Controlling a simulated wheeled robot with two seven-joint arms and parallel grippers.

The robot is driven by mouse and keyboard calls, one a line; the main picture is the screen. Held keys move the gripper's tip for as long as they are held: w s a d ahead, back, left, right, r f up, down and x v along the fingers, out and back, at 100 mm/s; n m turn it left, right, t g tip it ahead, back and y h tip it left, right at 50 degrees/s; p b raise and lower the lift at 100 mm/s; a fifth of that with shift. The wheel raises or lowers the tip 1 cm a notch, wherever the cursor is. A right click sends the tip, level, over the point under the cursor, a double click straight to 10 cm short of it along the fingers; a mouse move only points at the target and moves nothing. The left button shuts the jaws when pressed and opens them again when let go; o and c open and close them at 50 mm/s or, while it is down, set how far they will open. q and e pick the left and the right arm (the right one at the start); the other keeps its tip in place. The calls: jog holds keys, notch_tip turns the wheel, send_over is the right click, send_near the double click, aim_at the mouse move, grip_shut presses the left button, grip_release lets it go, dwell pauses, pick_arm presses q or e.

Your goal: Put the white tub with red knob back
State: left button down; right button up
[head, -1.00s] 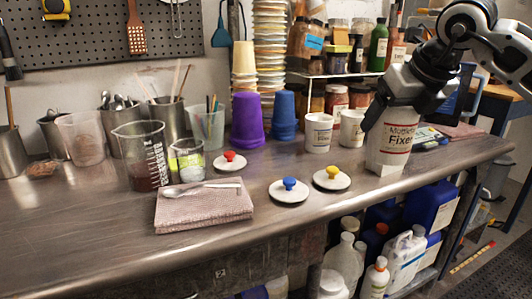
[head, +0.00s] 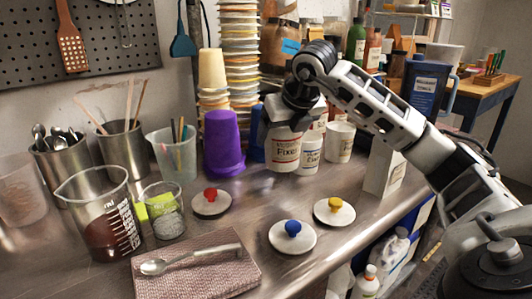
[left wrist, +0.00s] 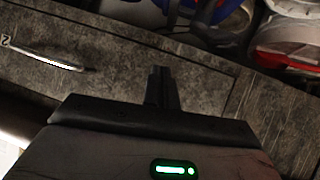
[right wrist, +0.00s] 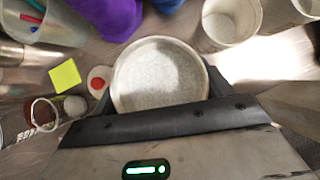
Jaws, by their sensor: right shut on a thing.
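My right gripper (head: 290,112) is shut on a white tub (head: 284,152) with a "Fixer" label, upright at the back of the steel bench. In the right wrist view this tub (right wrist: 160,78) is open, with pale contents and no lid on it. I cannot tell whether its base touches the bench. A white lid with a red knob (head: 210,200) lies on the bench to its front left; it also shows in the right wrist view, partly hidden (right wrist: 99,80). My left gripper (left wrist: 160,88) is shut and empty in the left wrist view, facing dark grey panels.
Two white tubs (head: 310,155) (head: 340,143) stand just right of the held one. Lids with a blue knob (head: 293,229) and a yellow knob (head: 334,206) lie in front. A purple cup (head: 223,145) stands close left. A white box (head: 383,169) stands right, below my arm.

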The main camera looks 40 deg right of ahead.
jog(key=w+f, duration=0.2)
jog(key=f, duration=0.1)
jog(key=w+f, duration=0.1)
jog(key=shift+w+a+f, duration=0.15)
jog(key=shift+a, duration=0.25)
jog(key=f, duration=0.4)
jog(key=shift+w+a, duration=0.1)
jog(key=shift+w, duration=0.25)
pick_arm(q)
jog(key=shift+w+a+r, duration=0.1)
jog(key=shift+w+r, duration=0.2)
jog(key=shift+w, duration=0.1)
pick_arm(e)
jog(key=shift+f, duration=0.1)
jog(key=o, duration=1.3)
jog(key=shift+c, duration=0.2)
pick_arm(q)
jog(key=shift+s+f, duration=0.2)
